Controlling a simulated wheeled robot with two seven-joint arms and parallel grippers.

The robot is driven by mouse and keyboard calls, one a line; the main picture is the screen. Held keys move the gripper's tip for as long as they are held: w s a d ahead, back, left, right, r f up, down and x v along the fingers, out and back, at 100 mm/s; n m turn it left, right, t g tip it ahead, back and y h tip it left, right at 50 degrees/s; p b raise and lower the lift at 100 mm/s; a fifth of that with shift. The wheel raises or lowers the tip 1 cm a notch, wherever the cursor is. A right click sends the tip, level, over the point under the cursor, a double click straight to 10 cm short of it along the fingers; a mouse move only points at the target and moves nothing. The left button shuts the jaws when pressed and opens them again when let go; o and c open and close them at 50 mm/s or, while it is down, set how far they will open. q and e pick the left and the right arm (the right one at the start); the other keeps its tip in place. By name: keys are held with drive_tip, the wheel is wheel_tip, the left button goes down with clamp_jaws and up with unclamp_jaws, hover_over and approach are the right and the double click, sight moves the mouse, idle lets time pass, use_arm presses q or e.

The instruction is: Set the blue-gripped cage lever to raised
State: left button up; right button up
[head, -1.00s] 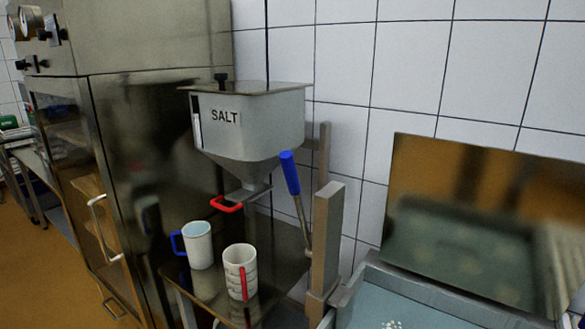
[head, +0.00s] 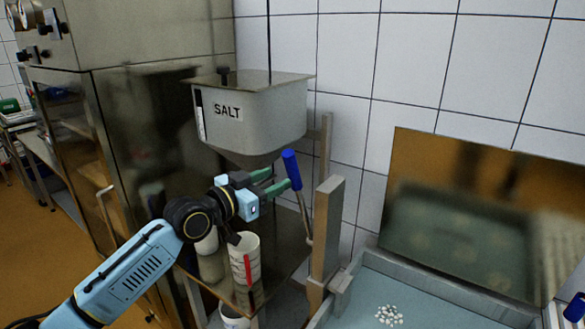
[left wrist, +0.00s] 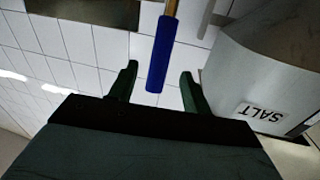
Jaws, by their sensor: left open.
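The cage lever is a thin metal rod (head: 304,215) with a blue grip (head: 291,169) at its top end. It leans up and left from beside a grey upright post (head: 326,230). My left gripper (head: 273,181) is open, its green fingers pointing at the blue grip from the left. In the left wrist view the blue grip (left wrist: 161,55) lies between the two open fingers (left wrist: 160,75), with a gap on each side. I cannot tell whether a finger touches it. My right gripper is not in view.
The grey SALT hopper (head: 250,115) hangs just above and behind my left gripper. A blue-floored basin (head: 430,308) lies to the right, with white pieces inside.

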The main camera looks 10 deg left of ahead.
sight(288, 173)
use_arm(q)
drive_tip(key=x, duration=0.7)
drive_tip(key=shift+a, duration=0.1)
clamp_jaws()
